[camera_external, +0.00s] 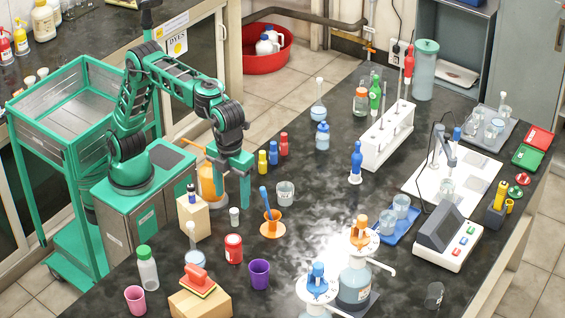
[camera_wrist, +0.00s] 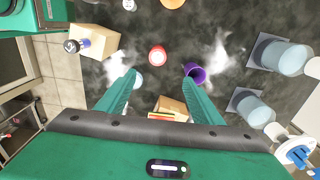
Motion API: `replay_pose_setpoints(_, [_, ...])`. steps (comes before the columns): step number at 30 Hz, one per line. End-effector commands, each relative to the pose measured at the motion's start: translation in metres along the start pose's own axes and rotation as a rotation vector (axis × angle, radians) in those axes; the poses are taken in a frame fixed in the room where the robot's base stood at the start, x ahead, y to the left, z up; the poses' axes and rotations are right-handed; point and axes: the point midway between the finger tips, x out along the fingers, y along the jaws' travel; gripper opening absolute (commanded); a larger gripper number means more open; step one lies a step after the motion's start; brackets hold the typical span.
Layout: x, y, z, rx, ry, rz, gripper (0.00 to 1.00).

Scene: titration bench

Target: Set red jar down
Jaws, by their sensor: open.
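The red jar (camera_external: 234,248) has a pale top and stands upright on the dark bench (camera_external: 322,245). In the wrist view the red jar (camera_wrist: 157,56) shows from above, just beyond the gap between my fingertips. My gripper (camera_external: 233,202) points down above the bench, behind the jar in the outside view. In the wrist view my gripper (camera_wrist: 160,76) has its two green fingers wide apart, with nothing held between them. The fingers are apart from the jar.
The purple cup (camera_external: 260,273), orange mortar with blue pestle (camera_external: 272,227), small white-capped vial (camera_external: 235,217) and wooden block with red-topped brush (camera_external: 200,304) stand around the jar. A wooden box (camera_external: 191,222) carries a small bottle. Bench between jar and mortar is bare.

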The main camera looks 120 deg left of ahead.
Motion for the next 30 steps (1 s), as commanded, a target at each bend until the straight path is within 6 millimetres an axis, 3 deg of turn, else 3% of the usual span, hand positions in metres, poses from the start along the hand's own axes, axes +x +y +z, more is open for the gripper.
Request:
replay_pose_setpoints(9, [0.094,0.001,0.0,0.0,-0.001,0.004,0.6])
replay_pose_setpoints(12, [0.117,0.001,0.0,0.0,-0.001,0.002,0.6])
replay_pose_setpoints(24, [0.172,0.001,0.0,0.0,0.0,0.001,0.6])
replay_pose_setpoints(30, [0.182,0.001,0.0,0.0,0.0,-0.001,0.6])
